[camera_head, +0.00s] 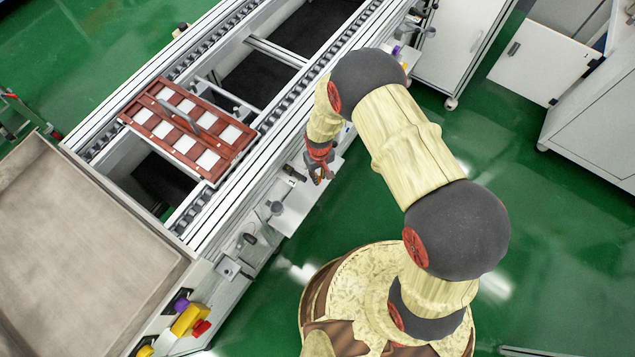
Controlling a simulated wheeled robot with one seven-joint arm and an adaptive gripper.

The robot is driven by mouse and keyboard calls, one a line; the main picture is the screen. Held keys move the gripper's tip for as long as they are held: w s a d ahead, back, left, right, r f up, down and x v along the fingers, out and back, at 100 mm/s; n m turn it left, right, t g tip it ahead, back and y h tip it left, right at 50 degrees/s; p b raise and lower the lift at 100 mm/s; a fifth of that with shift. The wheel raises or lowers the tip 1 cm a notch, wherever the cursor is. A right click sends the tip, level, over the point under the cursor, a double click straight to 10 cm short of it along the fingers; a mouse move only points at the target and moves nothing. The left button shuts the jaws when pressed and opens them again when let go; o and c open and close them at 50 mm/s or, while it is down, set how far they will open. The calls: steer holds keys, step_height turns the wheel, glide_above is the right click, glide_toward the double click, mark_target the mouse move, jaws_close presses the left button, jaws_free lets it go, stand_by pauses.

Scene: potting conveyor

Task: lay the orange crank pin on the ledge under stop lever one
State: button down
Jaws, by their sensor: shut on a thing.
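My gripper (319,174) is at the right side of the conveyor, above a white ledge (296,212) that juts from the conveyor's side. It is shut on a small orange thing, which looks like the orange crank pin (321,179). The fingers hide most of the pin, and its tilt is too small to tell. A grey lever with a rounded knob (276,208) stands at the ledge's left end. A dark fitting (293,173) sits on the conveyor's side, just left of my gripper. I cannot tell which lever is stop lever one.
A red-brown tray (153,128) with several white squares and a grey handle rests across the conveyor rails (262,128). A large grey-beige bin (85,255) stands at lower left. Yellow, red and purple controls (190,320) are beside it. White cabinets (545,65) stand at upper right.

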steer(key=shift+f+b, duration=0.7)
steer(key=shift+f, duration=1.4)
steer(key=shift+f, duration=0.2)
steer(key=c, duration=1.8)
jaws_free()
steer(key=shift+o, duration=0.2)
steer(key=shift+r, duration=0.15)
step_height(320, 180, up, 12)
steer(key=p, duration=0.4)
steer(key=shift+r, duration=0.15)
